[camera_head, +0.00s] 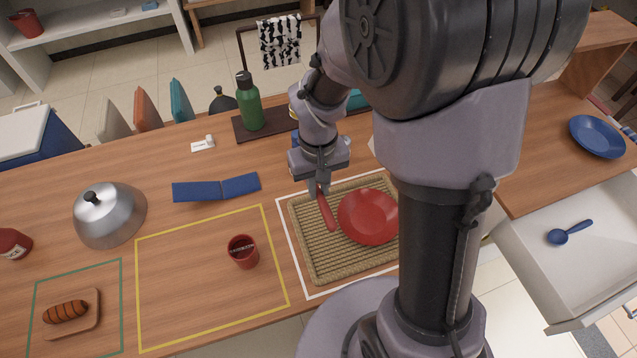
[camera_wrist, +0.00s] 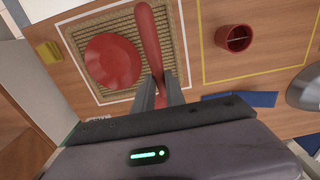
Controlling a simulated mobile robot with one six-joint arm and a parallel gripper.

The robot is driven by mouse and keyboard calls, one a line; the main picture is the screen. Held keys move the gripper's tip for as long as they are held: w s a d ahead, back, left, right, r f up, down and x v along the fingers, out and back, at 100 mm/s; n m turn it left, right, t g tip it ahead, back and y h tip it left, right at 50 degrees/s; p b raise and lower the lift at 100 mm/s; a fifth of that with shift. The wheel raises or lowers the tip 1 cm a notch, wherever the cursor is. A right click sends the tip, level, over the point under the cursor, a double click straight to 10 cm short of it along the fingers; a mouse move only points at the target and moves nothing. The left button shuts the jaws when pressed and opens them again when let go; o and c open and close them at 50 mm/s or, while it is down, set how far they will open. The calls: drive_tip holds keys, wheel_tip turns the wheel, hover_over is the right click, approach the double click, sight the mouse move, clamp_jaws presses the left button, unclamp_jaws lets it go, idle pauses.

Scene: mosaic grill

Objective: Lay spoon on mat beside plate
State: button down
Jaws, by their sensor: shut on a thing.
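My gripper (camera_head: 318,187) is shut on a long red utensil (camera_head: 327,212), held over the left part of the woven mat (camera_head: 304,240). In the wrist view my gripper (camera_wrist: 160,90) grips its near end and the utensil (camera_wrist: 149,35) points away. Its shape there is a rounded bar, and I cannot tell whether it is a spoon or touches the mat. A red plate (camera_head: 368,217) lies on the mat, right of the utensil in the head view; it also shows in the wrist view (camera_wrist: 112,60). A blue spoon (camera_head: 570,233) lies in an open white drawer.
A red cup (camera_head: 243,252) stands left of the mat inside a yellow outline. A folded blue piece (camera_head: 216,188), a metal dome (camera_head: 110,216) and a green bottle (camera_head: 248,102) stand on the table. A blue plate (camera_head: 597,137) sits at right. Table around the cup is clear.

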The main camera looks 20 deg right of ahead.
sight(318, 236)
wheel_tip(318, 236, down, 22)
drive_tip(key=b, duration=1.7)
drive_tip(key=c, duration=1.3)
unclamp_jaws()
wheel_tip(318, 236, up, 18)
drive_tip(key=p, duration=0.8)
drive_tip(key=shift+f, duration=0.25)
